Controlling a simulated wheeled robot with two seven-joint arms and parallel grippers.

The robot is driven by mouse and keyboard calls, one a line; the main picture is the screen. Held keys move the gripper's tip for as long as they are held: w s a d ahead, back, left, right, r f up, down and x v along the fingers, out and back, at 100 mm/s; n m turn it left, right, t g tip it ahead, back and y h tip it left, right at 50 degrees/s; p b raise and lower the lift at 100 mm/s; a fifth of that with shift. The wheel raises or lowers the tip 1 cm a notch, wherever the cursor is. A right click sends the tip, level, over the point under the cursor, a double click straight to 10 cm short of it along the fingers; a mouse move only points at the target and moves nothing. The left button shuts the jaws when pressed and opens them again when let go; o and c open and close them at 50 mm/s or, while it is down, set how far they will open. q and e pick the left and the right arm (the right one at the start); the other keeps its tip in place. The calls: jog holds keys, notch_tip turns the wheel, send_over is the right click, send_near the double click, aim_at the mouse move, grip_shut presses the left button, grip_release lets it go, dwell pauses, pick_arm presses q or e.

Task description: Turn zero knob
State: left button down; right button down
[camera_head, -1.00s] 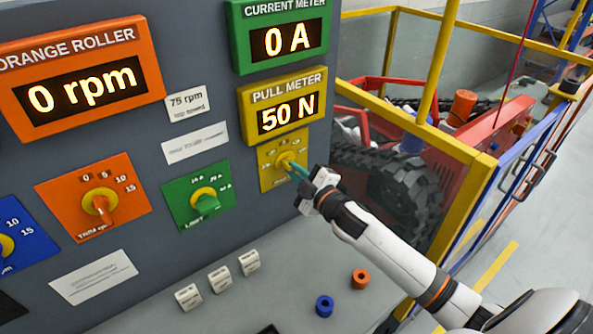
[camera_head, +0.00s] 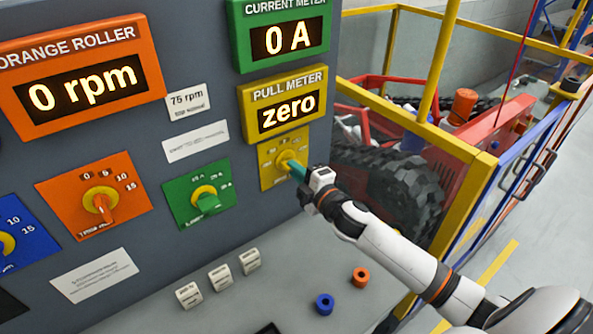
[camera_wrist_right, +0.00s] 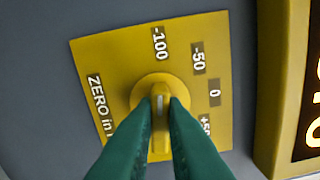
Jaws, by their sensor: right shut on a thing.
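The yellow zero knob (camera_wrist_right: 160,97) sits on a yellow plate (camera_wrist_right: 110,60) marked with -100, -50, 0 and a partly hidden plus value. In the head view the knob (camera_head: 286,158) is on the panel below the yellow pull meter (camera_head: 248,112), which reads "zero". My right gripper (camera_wrist_right: 160,104) has its green fingers on both sides of the knob's grip, shut on it. In the head view my right gripper (camera_head: 297,168) reaches the knob from the lower right. My left gripper is not in view.
Left of the plate are a green knob plate (camera_head: 176,196) and an orange knob plate (camera_head: 60,199). A blue ring (camera_head: 325,304) and an orange ring (camera_head: 361,277) stand on the grey ledge below. A yellow frame (camera_head: 440,135) stands right of the panel.

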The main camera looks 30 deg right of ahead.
jog(key=c, duration=1.5)
grip_release()
jog(key=shift+s+d+b, duration=0.25)
jog(key=shift+s+b, duration=0.3)
jog(key=shift+s, duration=1.4)
jog(key=shift+s+d+b, duration=0.3)
jog(key=shift+s+b, duration=0.25)
jog(key=shift+s, duration=1.45)
jog(key=shift+s+d+b, duration=0.25)
jog(key=shift+s+b, duration=0.3)
jog(key=shift+s, duration=1.4)
